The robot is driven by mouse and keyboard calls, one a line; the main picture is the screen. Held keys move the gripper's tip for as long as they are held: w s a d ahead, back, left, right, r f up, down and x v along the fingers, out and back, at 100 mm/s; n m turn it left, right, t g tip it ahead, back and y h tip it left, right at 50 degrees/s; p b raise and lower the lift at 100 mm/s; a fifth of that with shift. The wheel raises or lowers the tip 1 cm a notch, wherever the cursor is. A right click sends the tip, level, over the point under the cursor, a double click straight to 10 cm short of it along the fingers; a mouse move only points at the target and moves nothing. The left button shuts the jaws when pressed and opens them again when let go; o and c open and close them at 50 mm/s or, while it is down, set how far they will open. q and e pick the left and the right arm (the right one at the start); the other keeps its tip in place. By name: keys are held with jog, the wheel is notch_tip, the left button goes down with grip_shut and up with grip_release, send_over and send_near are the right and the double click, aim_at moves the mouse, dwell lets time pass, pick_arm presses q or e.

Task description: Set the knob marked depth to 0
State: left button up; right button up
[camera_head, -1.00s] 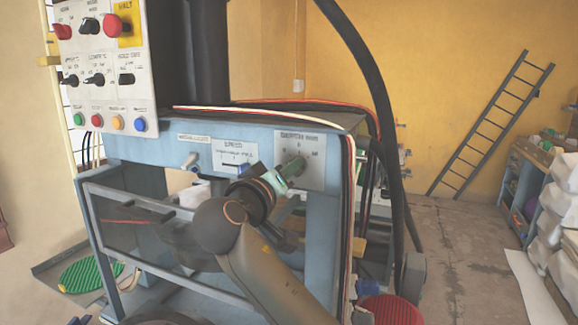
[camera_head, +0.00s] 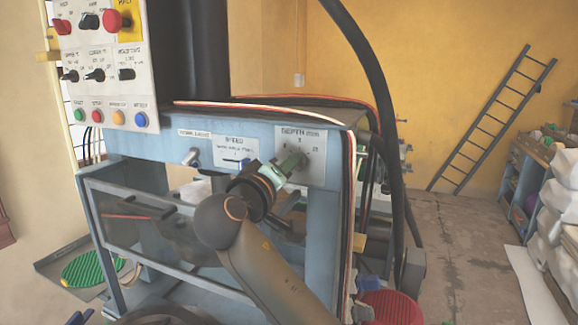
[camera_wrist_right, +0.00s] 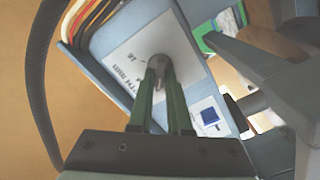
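The depth knob (camera_wrist_right: 158,62) is a small grey knob on a white plate (camera_head: 315,169) marked "DEPTH MM", at the right end of the blue press beam. My right gripper (camera_head: 294,164) reaches it from the front. In the right wrist view, its two green fingers (camera_wrist_right: 161,82) lie close on either side of the knob and appear shut on it. The fingers cover part of the knob, so its pointer direction is not clear. Scale marks on the plate include a 1 at the top and 25 at the right. My left gripper is out of view.
A speed plate (camera_head: 235,150) with a blue part sits left of the depth plate. A metal peg (camera_head: 191,157) sticks out further left. The control panel (camera_head: 104,92) with buttons and switches hangs upper left. A black hose (camera_head: 372,85) runs down at the right.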

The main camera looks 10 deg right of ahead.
jog(key=o, duration=0.4)
jog(key=shift+o, duration=0.2)
jog(key=b+v, duration=0.3)
jog(key=v, duration=0.9)
jog(key=shift+s+a, duration=0.15)
jog(key=shift+s, duration=0.05)
